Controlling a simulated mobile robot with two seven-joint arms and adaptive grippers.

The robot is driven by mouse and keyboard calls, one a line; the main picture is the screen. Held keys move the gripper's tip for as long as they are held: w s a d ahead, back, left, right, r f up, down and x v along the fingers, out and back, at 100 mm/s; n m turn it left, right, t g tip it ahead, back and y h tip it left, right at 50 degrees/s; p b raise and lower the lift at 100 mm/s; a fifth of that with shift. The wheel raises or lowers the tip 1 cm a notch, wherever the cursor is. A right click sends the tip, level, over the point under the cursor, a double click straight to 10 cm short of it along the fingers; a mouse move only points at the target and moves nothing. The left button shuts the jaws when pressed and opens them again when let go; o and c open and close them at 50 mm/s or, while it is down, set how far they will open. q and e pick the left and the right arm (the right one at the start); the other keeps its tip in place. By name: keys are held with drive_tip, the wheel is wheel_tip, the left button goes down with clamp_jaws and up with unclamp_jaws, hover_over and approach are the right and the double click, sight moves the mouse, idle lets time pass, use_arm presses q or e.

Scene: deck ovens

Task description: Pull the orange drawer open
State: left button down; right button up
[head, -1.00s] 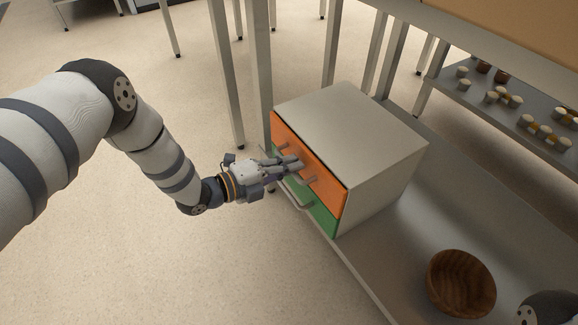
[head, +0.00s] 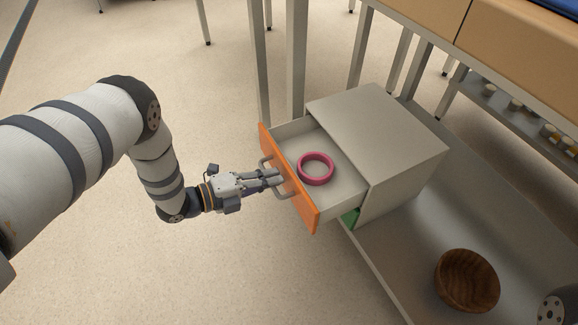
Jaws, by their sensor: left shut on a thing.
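The orange drawer (head: 308,210) is pulled out of the grey cabinet (head: 377,125), toward the left of the head view. My left gripper (head: 276,178) is shut on the drawer's grey bar handle (head: 284,193), in front of the orange face. The green drawer (head: 350,216) below is mostly hidden under the orange one. My right gripper is not in view.
The cabinet stands on a grey shelf (head: 404,256). A brown wooden bowl (head: 467,280) stands on that shelf at lower right. Metal table legs (head: 297,60) rise behind the drawer. The floor to the left is clear.

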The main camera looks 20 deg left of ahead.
use_arm(q)
drive_tip(key=shift+f+p+v, duration=0.2)
drive_tip(key=shift+p+v, duration=0.05)
drive_tip(key=shift+v, duration=0.75)
drive_tip(key=shift+f+p+v, duration=0.25)
drive_tip(key=shift+v, duration=0.75)
drive_tip(key=c, duration=1.7)
unclamp_jaws()
drive_tip(key=shift+s+a, duration=0.1)
drive_tip(key=v, duration=1.2)
